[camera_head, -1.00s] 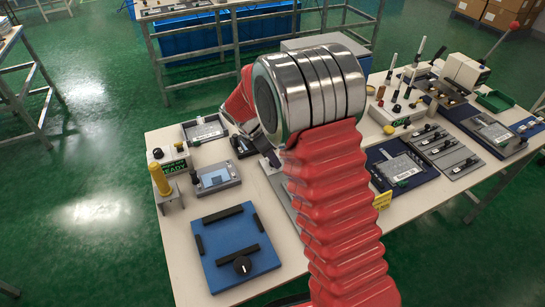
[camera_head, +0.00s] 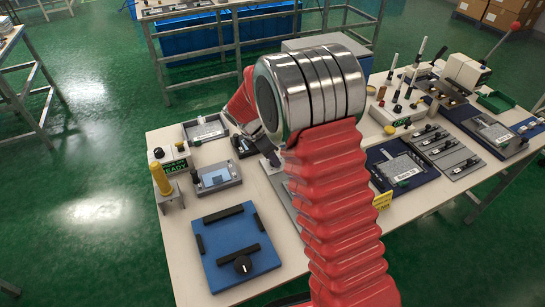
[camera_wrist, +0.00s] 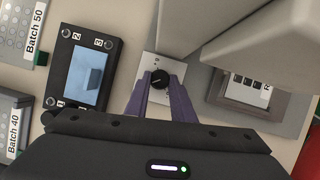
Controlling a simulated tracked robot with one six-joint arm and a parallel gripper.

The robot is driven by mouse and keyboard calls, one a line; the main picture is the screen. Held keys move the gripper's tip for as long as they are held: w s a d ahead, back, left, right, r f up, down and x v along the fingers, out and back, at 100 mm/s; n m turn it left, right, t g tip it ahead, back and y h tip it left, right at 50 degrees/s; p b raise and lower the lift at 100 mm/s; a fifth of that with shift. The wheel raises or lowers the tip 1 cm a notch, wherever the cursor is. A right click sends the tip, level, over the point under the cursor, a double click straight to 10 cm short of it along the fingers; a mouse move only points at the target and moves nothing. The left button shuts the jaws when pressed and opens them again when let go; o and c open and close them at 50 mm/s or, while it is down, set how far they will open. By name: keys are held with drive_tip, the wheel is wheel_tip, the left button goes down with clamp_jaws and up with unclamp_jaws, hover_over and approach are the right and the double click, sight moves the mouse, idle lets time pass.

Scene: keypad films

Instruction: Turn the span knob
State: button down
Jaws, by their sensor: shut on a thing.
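In the wrist view a small black knob (camera_wrist: 160,78) with a pale pointer line stands on a white plate (camera_wrist: 168,65) with small dark marks. I take it as the span knob. My gripper (camera_wrist: 160,80) has two purple fingers, one on each side of the knob, shut on it. The pointer's exact setting is too small to read. In the head view my gripper (camera_head: 271,157) is low over the middle of the bench, partly covered by my own arm. The knob cannot be made out there.
In the wrist view a dark device with a blue screen (camera_wrist: 90,77) stands left of the plate and a grey framed unit (camera_wrist: 245,92) right of it. In the head view a blue board (camera_head: 232,268) lies at the bench's front left. A yellow post (camera_head: 160,178) stands behind it.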

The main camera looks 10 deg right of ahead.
drive_tip(key=shift+w, duration=0.1)
drive_tip(key=shift+m, duration=0.4)
drive_tip(key=m, duration=0.1)
drive_tip(key=m+g, duration=0.1)
drive_tip(key=m, duration=0.1)
drive_tip(key=m+g, duration=0.1)
drive_tip(key=m, duration=0.1)
drive_tip(key=shift+w, duration=0.35)
drive_tip(key=m, duration=0.2)
drive_tip(key=m+g, duration=0.1)
drive_tip(key=m, duration=0.1)
drive_tip(key=m+g, duration=0.1)
drive_tip(key=m, duration=0.1)
drive_tip(key=shift+w+r+y, duration=0.1)
drive_tip(key=shift+w+y, duration=0.2)
drive_tip(key=shift+y, duration=0.1)
drive_tip(key=c, duration=1.8)
unclamp_jaws()
drive_tip(key=shift+o, duration=1.4)
drive_tip(key=shift+s+d, duration=0.1)
drive_tip(key=shift+s, duration=0.05)
drive_tip(key=v, duration=1.3)
drive_tip(key=shift+w+r, duration=0.2)
drive_tip(key=shift+w, duration=0.15)
